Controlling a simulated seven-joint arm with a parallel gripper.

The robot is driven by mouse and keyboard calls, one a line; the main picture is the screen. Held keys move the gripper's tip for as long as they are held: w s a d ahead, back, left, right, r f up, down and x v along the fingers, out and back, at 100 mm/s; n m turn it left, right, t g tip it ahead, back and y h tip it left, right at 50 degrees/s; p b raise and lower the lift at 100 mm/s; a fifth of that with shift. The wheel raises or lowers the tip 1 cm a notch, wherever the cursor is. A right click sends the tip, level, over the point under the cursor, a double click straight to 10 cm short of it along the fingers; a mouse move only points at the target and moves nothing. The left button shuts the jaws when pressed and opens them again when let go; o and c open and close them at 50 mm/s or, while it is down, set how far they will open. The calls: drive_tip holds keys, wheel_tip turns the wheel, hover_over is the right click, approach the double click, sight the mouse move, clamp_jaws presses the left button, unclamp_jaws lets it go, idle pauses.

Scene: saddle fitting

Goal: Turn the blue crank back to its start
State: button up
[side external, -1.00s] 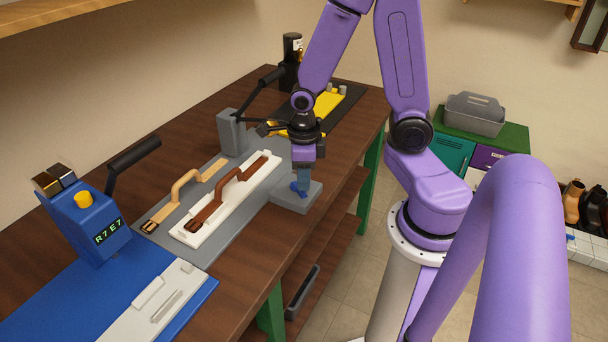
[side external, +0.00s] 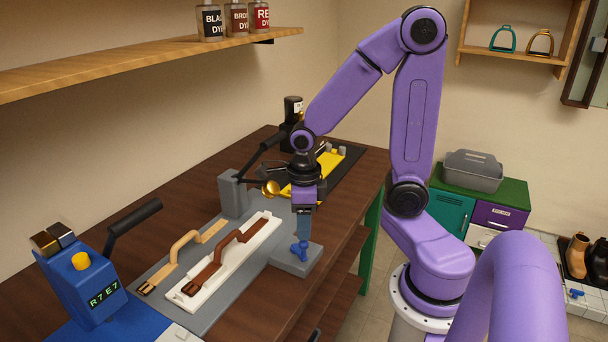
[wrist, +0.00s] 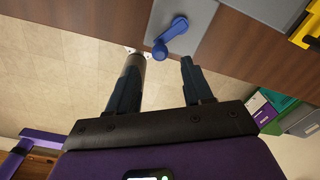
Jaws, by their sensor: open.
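The blue crank (side external: 300,252) stands on a grey block (side external: 284,262) at the front edge of the bench. In the wrist view the crank (wrist: 172,37) runs from its pivot on the grey plate down-left to a round knob. My gripper (side external: 304,232) points down just above the crank in the side view. In the wrist view its two dark fingers (wrist: 161,62) are apart with nothing between them. The knob shows just beyond the fingertips, in line with the gap. I see no contact.
A blue lever machine (side external: 84,285) stands front left. A yellow part (side external: 318,180) lies behind my gripper. The floor beside the bench is clear.

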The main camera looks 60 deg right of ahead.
wheel_tip(320, 180, up, 12)
drive_tip(key=shift+a, duration=0.15)
idle(0.3)
drive_tip(key=shift+c, duration=0.3)
